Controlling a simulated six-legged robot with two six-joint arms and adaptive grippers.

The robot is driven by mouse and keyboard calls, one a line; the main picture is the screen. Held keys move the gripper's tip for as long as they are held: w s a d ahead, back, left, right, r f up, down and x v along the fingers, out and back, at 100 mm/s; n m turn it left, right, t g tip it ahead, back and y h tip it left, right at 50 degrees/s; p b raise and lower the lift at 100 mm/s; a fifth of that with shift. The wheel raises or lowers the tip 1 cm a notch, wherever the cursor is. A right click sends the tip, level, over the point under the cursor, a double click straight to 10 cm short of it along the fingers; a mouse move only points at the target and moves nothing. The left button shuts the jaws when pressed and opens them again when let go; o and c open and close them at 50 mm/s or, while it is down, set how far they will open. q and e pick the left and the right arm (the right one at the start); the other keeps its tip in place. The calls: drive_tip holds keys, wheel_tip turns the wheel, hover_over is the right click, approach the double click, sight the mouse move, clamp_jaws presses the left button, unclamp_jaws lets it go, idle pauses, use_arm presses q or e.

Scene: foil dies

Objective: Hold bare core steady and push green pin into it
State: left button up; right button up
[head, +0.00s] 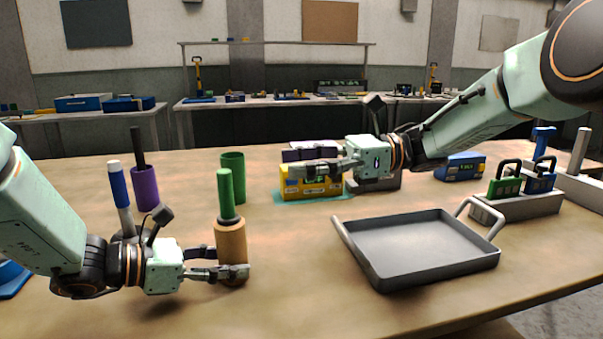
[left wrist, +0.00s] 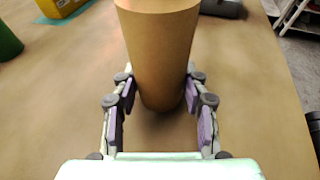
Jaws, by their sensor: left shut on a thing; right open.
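The bare core (head: 231,242) is a tan upright cylinder standing on the table at the left. My left gripper (head: 232,268) is shut around its lower part. In the left wrist view, the core (left wrist: 160,50) sits between the two purple-padded fingers of my left gripper (left wrist: 160,98); its top is cut off there. The green pin (head: 225,192) stands upright at the core's top end, its upper part sticking out; how deep it sits is hidden.
A green cylinder (head: 238,162) stands behind the pin. A purple cylinder with a black pin (head: 146,190) and a blue-and-white rod (head: 118,184) are left. A grey tray (head: 430,277) lies right.

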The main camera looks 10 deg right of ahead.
idle(0.3)
use_arm(q)
drive_tip(key=o, duration=0.9)
drive_tip(key=v, duration=1)
drive_tip(key=shift+s+a+r, duration=0.15)
drive_tip(key=shift+a+r, duration=0.05)
drive_tip(key=shift+a, duration=0.1)
drive_tip(key=shift+s+a+r, duration=0.15)
drive_tip(key=shift+a, duration=0.35)
drive_tip(key=shift+s+a, duration=0.1)
